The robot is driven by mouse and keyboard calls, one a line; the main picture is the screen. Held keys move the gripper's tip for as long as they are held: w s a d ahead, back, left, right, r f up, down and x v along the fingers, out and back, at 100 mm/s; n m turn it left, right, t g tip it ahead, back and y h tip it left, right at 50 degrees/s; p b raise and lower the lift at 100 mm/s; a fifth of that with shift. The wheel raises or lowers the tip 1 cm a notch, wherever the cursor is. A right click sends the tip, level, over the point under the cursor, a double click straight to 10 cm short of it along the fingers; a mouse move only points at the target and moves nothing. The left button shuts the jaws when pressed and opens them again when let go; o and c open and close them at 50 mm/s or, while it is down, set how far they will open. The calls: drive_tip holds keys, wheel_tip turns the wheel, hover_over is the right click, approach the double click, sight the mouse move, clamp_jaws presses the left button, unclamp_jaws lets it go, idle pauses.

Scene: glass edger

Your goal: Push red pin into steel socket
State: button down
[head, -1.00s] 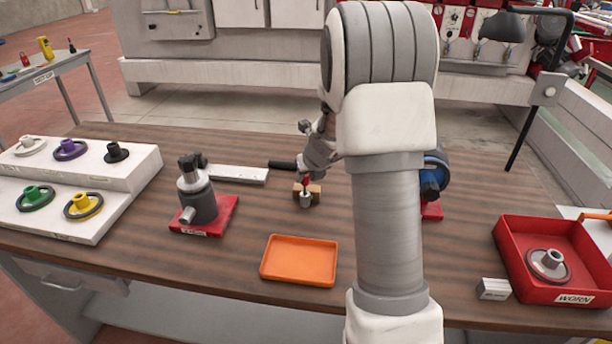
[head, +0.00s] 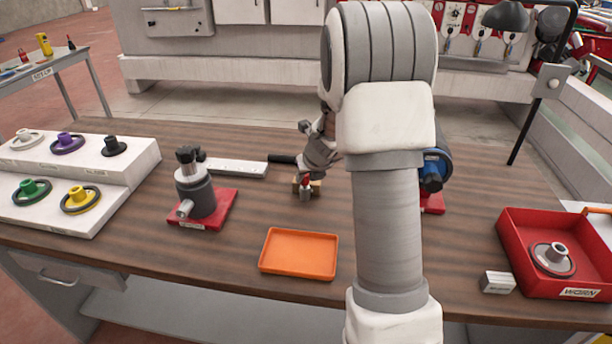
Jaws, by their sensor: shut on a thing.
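The red pin (head: 306,181) is a small red piece at the tip of my gripper (head: 305,179), near the middle of the table. My gripper points down and is shut on it; the fingers are small and partly hidden by my wrist. A small grey steel cylinder (head: 305,194), which looks like the steel socket, stands directly under the red pin, in front of a tan block (head: 315,187). The pin appears in line with the cylinder and touching or just inside its top; I cannot tell how deep it sits.
An orange tray (head: 299,277) lies in front. A grey fixture on a red base (head: 210,215) stands left, near a white stepped rack (head: 100,180) of coloured wheels. A blue motor (head: 436,167) is partly behind my arm. A red bin (head: 515,255) is at right.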

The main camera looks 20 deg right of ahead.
drive_tip(key=shift+f+b, duration=0.45)
drive_tip(key=shift+f, duration=0.15)
drive_tip(key=c, duration=0.6)
unclamp_jaws()
drive_tip(key=shift+o, duration=0.2)
drive_tip(key=d+p+v, duration=0.1)
drive_tip(key=p+v, duration=0.5)
drive_tip(key=v, duration=1.1)
drive_tip(key=shift+a+r, duration=0.25)
drive_tip(key=shift+a, duration=0.3)
